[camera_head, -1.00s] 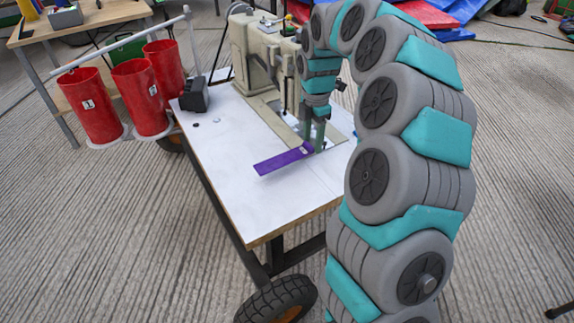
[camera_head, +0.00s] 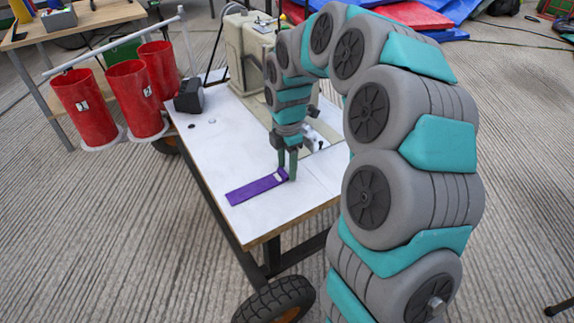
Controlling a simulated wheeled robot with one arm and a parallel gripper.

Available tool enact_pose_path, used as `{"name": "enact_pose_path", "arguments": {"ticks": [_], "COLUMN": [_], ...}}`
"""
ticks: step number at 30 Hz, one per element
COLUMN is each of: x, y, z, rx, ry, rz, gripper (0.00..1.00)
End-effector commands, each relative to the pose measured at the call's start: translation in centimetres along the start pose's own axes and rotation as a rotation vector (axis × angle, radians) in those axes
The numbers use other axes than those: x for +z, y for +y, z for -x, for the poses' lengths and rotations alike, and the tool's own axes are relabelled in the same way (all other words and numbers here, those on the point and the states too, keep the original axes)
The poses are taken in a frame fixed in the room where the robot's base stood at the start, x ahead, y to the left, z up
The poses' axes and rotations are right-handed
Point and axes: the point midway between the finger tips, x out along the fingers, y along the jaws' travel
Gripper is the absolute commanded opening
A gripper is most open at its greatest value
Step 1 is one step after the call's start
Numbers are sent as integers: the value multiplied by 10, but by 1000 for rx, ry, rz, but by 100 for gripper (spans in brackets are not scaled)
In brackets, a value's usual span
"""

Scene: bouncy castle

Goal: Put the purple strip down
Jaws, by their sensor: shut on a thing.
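My gripper (camera_head: 287,176) points down over the table and is shut on the strip's right end, where a small pale patch shows. The strip looks flat along the white surface or very close to it; I cannot tell whether its whole underside touches.
A beige sewing machine (camera_head: 248,55) stands on the table behind my gripper. A dark box (camera_head: 189,96) sits at the table's left edge. Three red cylinders (camera_head: 87,106) hang beside the table at left.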

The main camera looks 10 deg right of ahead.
Motion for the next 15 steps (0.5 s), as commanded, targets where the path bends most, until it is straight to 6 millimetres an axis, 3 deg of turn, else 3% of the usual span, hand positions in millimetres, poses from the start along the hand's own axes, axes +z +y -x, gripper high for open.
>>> {"name": "enact_pose_path", "arguments": {"ticks": [5, 6, 13, 15], "x": [0, 0, 0, 0], "y": [0, 0, 0, 0], "z": [-1, -2, -2, -2], "rx": [0, 0, 1, 1], "ry": [0, 0, 0, 0], "rz": [0, 0, 0, 0], "gripper": [1, 55, 81, 84]}}
